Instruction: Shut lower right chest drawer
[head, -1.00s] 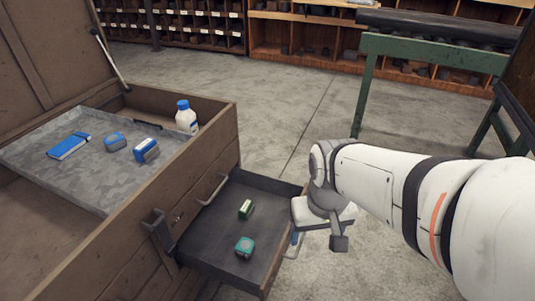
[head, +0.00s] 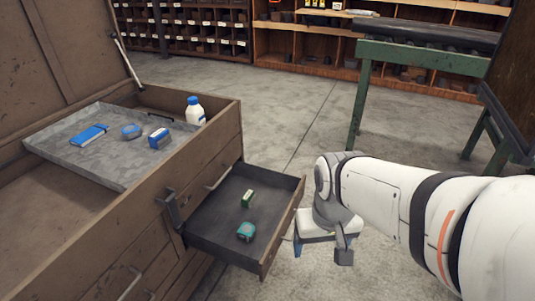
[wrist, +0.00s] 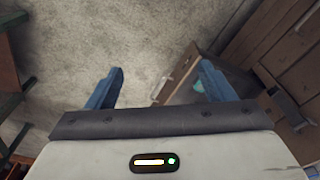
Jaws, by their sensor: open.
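The lower right drawer (head: 225,232) of the brown wooden chest (head: 215,158) is pulled out. It holds a small green box (head: 247,198) and a teal rounded item (head: 246,231). My gripper (wrist: 160,77) is empty, with its two blue fingers spread apart. In the head view one blue fingertip shows just outside the drawer's front panel (head: 283,229), at its right. In the wrist view the drawer's pale handle (wrist: 164,88) appears between the fingers, nearer the right one; I cannot tell whether they touch. Part of the drawer is hidden behind the right finger there.
The chest lid is up. A grey tray (head: 60,149) in the chest top holds blue items, with a white bottle (head: 195,110) beside it. A green-framed roller stand (head: 360,100) is at the back right. The concrete floor (head: 290,110) between is clear.

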